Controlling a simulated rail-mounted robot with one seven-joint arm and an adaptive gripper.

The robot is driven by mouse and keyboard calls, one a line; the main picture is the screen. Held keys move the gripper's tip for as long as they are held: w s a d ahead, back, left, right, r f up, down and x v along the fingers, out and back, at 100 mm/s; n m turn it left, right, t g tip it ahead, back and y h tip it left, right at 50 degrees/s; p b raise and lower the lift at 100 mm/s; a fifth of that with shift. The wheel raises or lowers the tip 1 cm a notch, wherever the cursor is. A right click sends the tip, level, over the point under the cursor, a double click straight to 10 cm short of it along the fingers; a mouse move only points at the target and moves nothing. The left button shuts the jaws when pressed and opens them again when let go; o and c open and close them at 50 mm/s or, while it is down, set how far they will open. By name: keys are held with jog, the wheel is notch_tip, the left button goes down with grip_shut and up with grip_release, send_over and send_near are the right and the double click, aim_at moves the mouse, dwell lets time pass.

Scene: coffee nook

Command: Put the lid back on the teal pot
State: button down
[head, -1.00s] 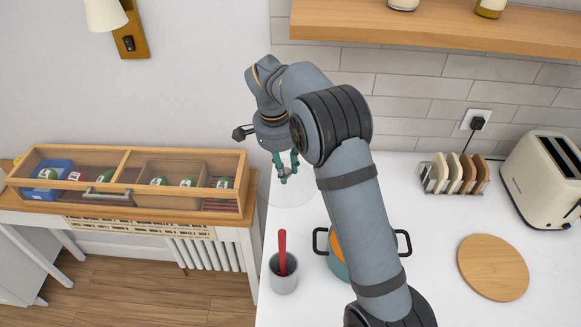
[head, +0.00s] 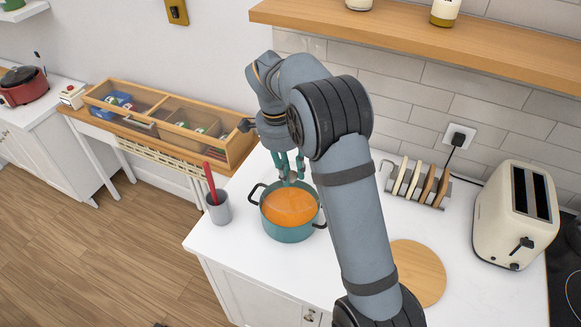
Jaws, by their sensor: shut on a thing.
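The teal pot (head: 287,232) stands on the white counter with two dark side handles and orange contents. My gripper (head: 290,181) is above the pot's back part, fingers pointing down. It is shut on the knob of a clear glass lid (head: 289,198). The lid is very faint against the orange contents, and its edge is hard to make out. I cannot tell whether the lid touches the rim or hangs above it. My arm crosses just right of the pot and hides some counter.
A grey cup (head: 218,209) with a red-handled utensil stands close left of the pot. A round wooden board (head: 418,272), a toast rack (head: 418,186) with several slices and a cream toaster (head: 516,215) are to the right. A wooden display case (head: 165,122) is behind left.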

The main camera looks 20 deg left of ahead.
jog(key=shift+w+m, duration=0.1)
jog(key=shift+m, duration=0.3)
jog(key=shift+w+a+f, duration=0.3)
jog(key=shift+a+f, duration=0.15)
jog(key=shift+a, duration=0.2)
jog(key=shift+a+f+b, duration=0.1)
jog(key=shift+f+b, duration=0.1)
jog(key=shift+b, duration=0.15)
jog(key=shift+s+d+f+b, duration=0.15)
jog(key=shift+d+f+b, duration=0.3)
jog(key=shift+b, duration=0.05)
jog(key=f+b, duration=0.2)
jog(key=f, duration=0.1)
jog(key=shift+a, duration=0.2)
jog(key=shift+d+f+b, duration=0.1)
jog(key=shift+f+b, duration=0.65)
jog(key=shift+b, duration=0.15)
jog(key=shift+f+b, duration=0.15)
jog(key=shift+b, duration=0.45)
dwell(0.4)
